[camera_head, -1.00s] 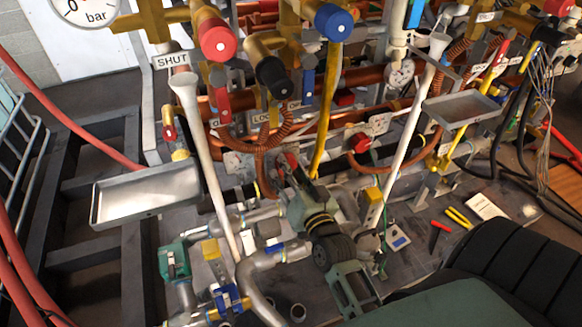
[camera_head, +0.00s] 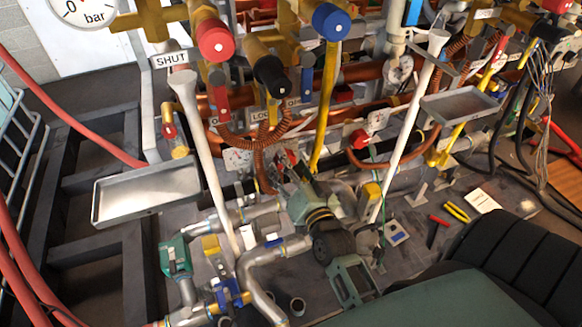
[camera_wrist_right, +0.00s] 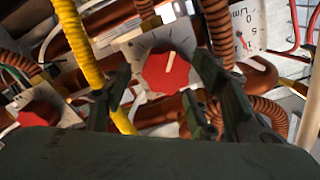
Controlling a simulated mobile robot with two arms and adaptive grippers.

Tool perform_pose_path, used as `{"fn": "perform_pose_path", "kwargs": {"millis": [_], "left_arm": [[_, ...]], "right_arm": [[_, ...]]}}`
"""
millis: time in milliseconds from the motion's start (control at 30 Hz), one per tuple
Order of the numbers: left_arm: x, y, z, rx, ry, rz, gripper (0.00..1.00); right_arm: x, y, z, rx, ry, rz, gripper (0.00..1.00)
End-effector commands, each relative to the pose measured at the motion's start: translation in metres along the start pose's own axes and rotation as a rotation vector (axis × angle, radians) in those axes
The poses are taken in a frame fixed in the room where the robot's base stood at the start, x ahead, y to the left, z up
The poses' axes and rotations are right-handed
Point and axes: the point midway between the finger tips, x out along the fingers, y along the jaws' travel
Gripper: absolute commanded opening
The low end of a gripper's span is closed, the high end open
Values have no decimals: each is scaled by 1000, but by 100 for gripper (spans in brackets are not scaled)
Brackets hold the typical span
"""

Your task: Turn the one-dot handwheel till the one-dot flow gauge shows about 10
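In the right wrist view a red knob-like handwheel (camera_wrist_right: 166,70) with a white pointer line stands on a white dial plate. My right gripper (camera_wrist_right: 165,92) is open, one dark finger on each side of this handwheel, with a gap visible on the left; contact on the right is unclear. In the head view my right gripper (camera_head: 284,172) reaches into the pipes by a red handwheel (camera_head: 291,157), which it partly hides. No dot marks can be made out. My left gripper is not in view.
Another red knob (camera_wrist_right: 38,106) sits at left in the wrist view. A yellow pipe (camera_wrist_right: 82,45) and corrugated copper hoses (camera_wrist_right: 219,30) crowd the fingers.

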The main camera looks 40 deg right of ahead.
Motion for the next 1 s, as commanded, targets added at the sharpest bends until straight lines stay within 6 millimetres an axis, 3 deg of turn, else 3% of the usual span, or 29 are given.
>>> {"fn": "perform_pose_path", "kwargs": {"millis": [467,1000], "left_arm": [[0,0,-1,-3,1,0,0],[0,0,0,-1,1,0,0]], "right_arm": [[-5,-1,4,1,-9,-1,57],[-72,0,2,0,-5,0,57]]}}
